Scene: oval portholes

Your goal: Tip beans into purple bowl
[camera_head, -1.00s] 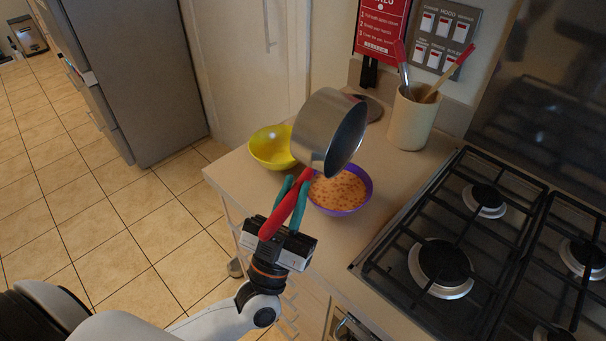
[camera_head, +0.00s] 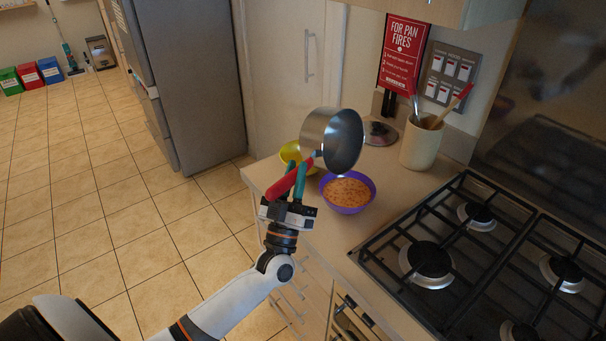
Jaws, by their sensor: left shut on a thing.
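My left gripper (camera_head: 295,188) is shut on the red handle of a steel saucepan (camera_head: 318,132). The saucepan is held in the air, tipped on its side with its mouth to the right, and its visible inside looks empty. The purple bowl (camera_head: 347,209) stands on the counter just below and right of the pan, apart from it. Orange beans (camera_head: 348,191) in sauce fill the purple bowl. My right gripper is not in view.
A yellow bowl (camera_head: 288,152) stands behind the pan, partly hidden by it. A utensil pot (camera_head: 421,146) and a lid (camera_head: 380,133) stand at the back. The gas hob (camera_head: 440,262) is to the right. The counter (camera_head: 392,190) between bowl and hob is clear.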

